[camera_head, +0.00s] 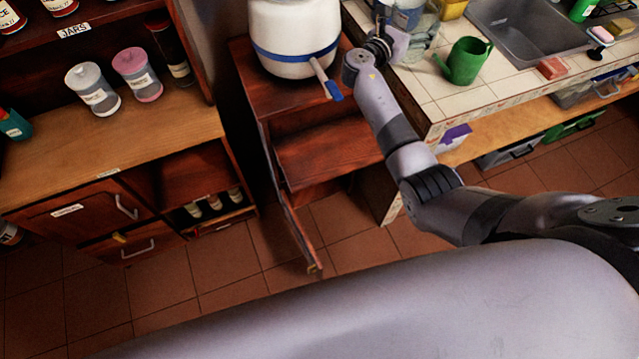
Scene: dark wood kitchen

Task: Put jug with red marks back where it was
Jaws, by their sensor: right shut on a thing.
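A clear, see-through jug (422,42) stands at the left end of the tiled counter, near the top of the view. I cannot make out red marks on it at this size. My right gripper (394,42) is at the jug's left side and is shut on it. The fingers are small and partly hidden by my wrist, so the exact grip spot is unclear. Whether the jug's base touches the counter cannot be told. My left gripper is not in view.
A green watering can (466,62) stands close right of the jug, before the sink (525,35). A white dispenser (293,35) with a blue band and tap stands on the wooden cabinet (262,95) to the left. Shelves with jars (92,90) are further left.

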